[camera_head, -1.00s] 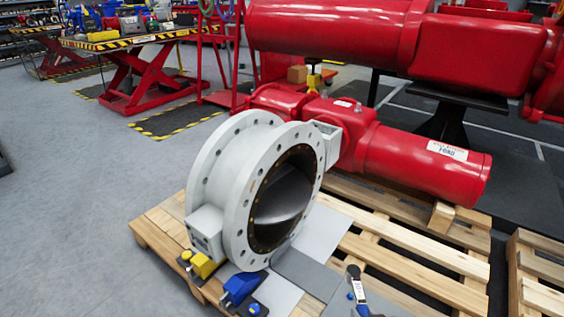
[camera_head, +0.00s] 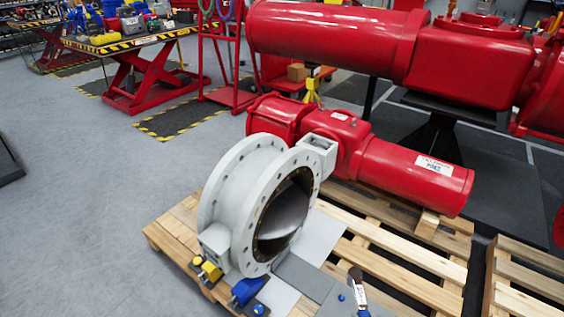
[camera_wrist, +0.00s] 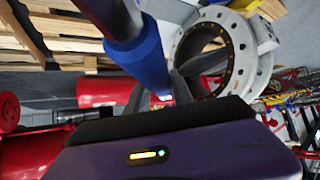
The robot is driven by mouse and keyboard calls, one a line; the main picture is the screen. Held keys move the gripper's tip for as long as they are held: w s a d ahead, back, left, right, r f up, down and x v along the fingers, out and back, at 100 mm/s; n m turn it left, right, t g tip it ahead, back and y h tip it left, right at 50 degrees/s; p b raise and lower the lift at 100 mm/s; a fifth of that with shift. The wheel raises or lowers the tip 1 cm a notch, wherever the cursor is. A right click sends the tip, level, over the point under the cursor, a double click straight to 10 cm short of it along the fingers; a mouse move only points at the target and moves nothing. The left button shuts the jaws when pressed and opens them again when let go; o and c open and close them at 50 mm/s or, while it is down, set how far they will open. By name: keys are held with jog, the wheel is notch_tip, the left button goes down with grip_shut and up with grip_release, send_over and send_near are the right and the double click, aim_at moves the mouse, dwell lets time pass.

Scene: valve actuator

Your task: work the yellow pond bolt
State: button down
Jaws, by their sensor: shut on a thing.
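A yellow block (camera_head: 211,271) sits low at the front left of a pale grey flanged valve (camera_head: 252,205), with a small yellow knob (camera_head: 197,261) beside it. I cannot tell which yellow part is the bolt. To its right is a blue block (camera_head: 246,291) with a blue knob (camera_head: 258,309). In the wrist view my gripper (camera_wrist: 165,95) is shut on a thick dark tool with a blue sleeve (camera_wrist: 150,62); its far end is out of frame. A tool-like part (camera_head: 357,285) shows at the head view's bottom edge, right of the yellow parts.
The valve stands on a wooden pallet (camera_head: 389,260) with grey plates (camera_head: 311,272). A red actuator (camera_head: 415,175) extends right from it, and a larger red cylinder (camera_head: 325,35) lies behind. A red lift table (camera_head: 140,82) stands at back left.

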jog(key=shift+s+r+p, duration=0.2)
jog(key=shift+r+p, duration=0.2)
jog(key=shift+r, duration=0.25)
jog(key=shift+s+r+p, duration=0.15)
jog(key=shift+r+p, duration=0.25)
jog(key=shift+r, duration=0.25)
jog(key=shift+f, duration=0.1)
jog(key=w+f+n+y+b, duration=0.3)
jog(key=f+b, duration=2.7)
jog(key=f, duration=1.2)
jog(key=shift+w+f, duration=0.15)
jog(key=shift+f, duration=0.2)
jog(key=shift+f+b, duration=0.1)
jog(key=shift+b, duration=0.3)
